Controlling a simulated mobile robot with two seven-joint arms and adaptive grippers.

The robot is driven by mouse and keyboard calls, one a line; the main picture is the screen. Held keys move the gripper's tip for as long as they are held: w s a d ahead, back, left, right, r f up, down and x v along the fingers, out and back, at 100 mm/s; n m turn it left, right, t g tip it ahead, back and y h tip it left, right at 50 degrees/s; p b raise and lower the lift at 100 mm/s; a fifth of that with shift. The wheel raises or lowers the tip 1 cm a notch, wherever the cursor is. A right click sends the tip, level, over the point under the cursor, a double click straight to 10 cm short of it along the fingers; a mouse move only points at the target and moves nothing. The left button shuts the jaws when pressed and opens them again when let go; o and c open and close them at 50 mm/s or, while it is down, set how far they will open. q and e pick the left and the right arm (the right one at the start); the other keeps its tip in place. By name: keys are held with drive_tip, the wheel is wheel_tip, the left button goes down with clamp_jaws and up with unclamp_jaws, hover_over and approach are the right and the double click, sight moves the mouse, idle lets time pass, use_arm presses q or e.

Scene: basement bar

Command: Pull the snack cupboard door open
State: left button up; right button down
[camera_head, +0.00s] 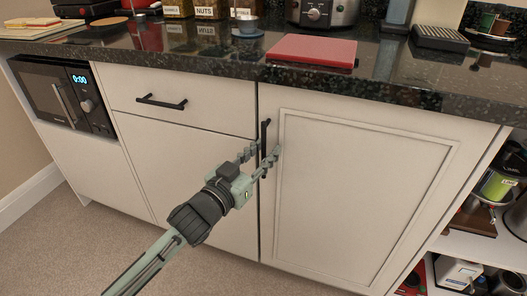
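The cupboard door (355,190) is a cream panel with a raised frame, on the right of the lower cabinet, and it looks closed. Its black vertical bar handle (264,137) is near the door's upper left edge. My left gripper (262,157) comes in from the lower left, with its green fingers at the lower part of the handle. The fingers are apart, one on either side of the bar as seen here; I cannot tell whether they touch it. The lower end of the handle is partly hidden by the gripper. My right gripper is not in view.
A drawer with a black handle (161,102) and a microwave (62,95) are on the left. The dark countertop (225,58) holds a red board (312,50), jars and a slow cooker (326,12). Open shelves with goods are at the right. The carpet (110,245) in front is clear.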

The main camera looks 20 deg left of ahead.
use_arm(q)
drive_tip(key=shift+c, duration=0.5)
clamp_jaws()
drive_tip(key=shift+s, duration=0.15)
